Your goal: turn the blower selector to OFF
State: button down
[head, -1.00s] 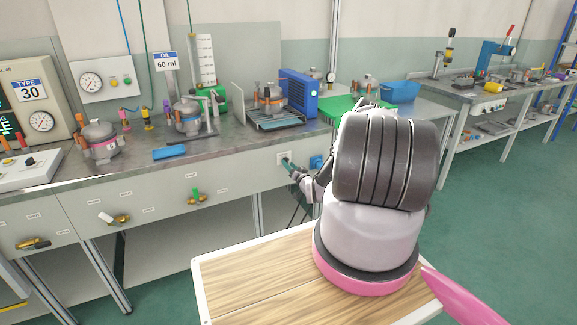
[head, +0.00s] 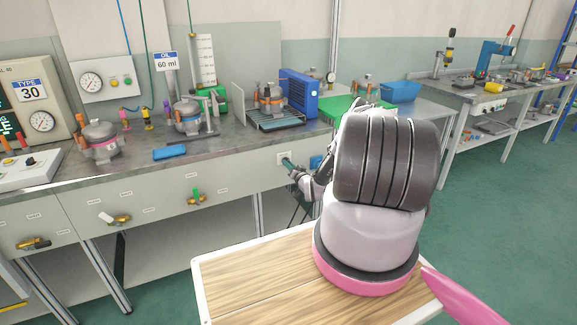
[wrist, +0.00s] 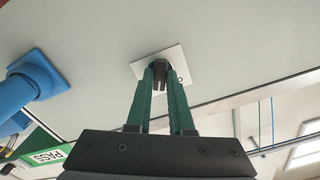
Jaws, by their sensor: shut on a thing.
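The blower selector is a small dark knob (wrist: 161,68) on a white square plate (wrist: 180,62) on the grey front panel of the bench. In the wrist view my gripper (wrist: 160,75) has its two green fingers shut on the knob, one on each side. Most of the plate's markings are hidden; only a letter fragment shows at the right of the fingers. In the head view the plate (head: 283,158) is on the panel below the blue blower (head: 300,94), and my gripper (head: 288,163) reaches it from the right.
A blue pipe fitting (wrist: 35,78) sticks out of the panel left of my gripper in the wrist view. A green PASS sign (wrist: 47,156) is near it. Valves with yellow and green handles (head: 196,197) are further left on the panel. The wooden-topped surface (head: 265,275) is in front.

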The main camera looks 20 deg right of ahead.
jog(key=shift+n, duration=5.7)
jog(key=c, duration=0.8)
grip_release()
jog(key=s, duration=1.1)
jog(key=shift+d, duration=0.2)
